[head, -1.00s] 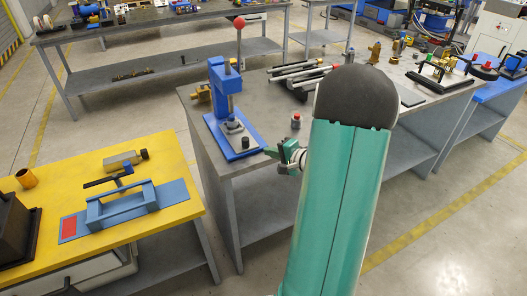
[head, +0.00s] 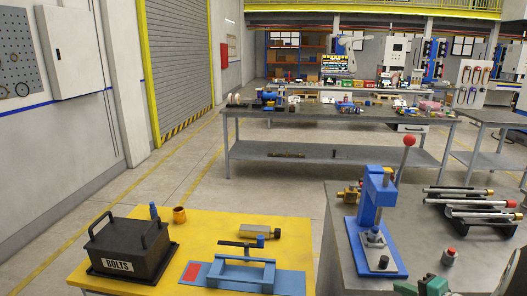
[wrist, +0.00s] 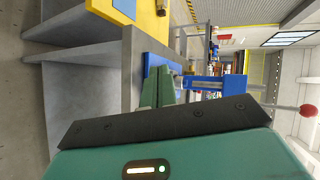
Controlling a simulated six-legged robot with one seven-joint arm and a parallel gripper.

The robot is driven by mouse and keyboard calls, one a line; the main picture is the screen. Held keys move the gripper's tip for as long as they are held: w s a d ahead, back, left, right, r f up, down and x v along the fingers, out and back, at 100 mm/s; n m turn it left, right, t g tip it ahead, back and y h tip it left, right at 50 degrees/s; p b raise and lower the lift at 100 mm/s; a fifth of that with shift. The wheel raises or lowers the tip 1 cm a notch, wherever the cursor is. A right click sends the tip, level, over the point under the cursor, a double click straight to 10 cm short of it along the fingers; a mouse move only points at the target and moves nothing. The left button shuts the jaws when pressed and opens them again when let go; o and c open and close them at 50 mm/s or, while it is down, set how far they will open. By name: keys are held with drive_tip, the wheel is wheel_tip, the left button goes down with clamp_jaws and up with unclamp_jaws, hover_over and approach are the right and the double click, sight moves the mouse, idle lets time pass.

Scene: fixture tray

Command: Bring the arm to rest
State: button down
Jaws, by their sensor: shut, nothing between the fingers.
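My gripper (wrist: 157,88) shows in the wrist view with its green fingers together and nothing between them. In the head view only a green part of it (head: 424,288) shows at the bottom edge, in front of the grey workbench (head: 338,215). The rest of my arm is mostly out of the head view. The blue press (head: 376,222) with its red-knobbed lever stands on that bench, just beyond my gripper. The press also shows sideways in the wrist view (wrist: 203,83).
A yellow table (head: 208,230) at the left holds a black BOLTS box (head: 128,248) and a blue fixture (head: 243,272). Silver rods (head: 470,203) and a small red-topped part (head: 449,256) lie on the grey bench. Open floor lies behind the yellow table.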

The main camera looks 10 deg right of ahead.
drive_tip(key=s+a+r+n+g+y, duration=0.1)
drive_tip(key=s+a+r+n+g, duration=0.2)
drive_tip(key=a, duration=0.8)
drive_tip(key=s+a+r+n+g+y, duration=0.1)
drive_tip(key=a+r+n+g, duration=0.3)
drive_tip(key=a, duration=0.7)
drive_tip(key=s+a+r+n+h, duration=0.4)
drive_tip(key=s+a+n+h, duration=0.1)
drive_tip(key=s+n+h, duration=0.1)
drive_tip(key=shift+s+a+r+n, duration=0.25)
drive_tip(key=shift+s+n, duration=0.25)
drive_tip(key=shift+s, duration=0.45)
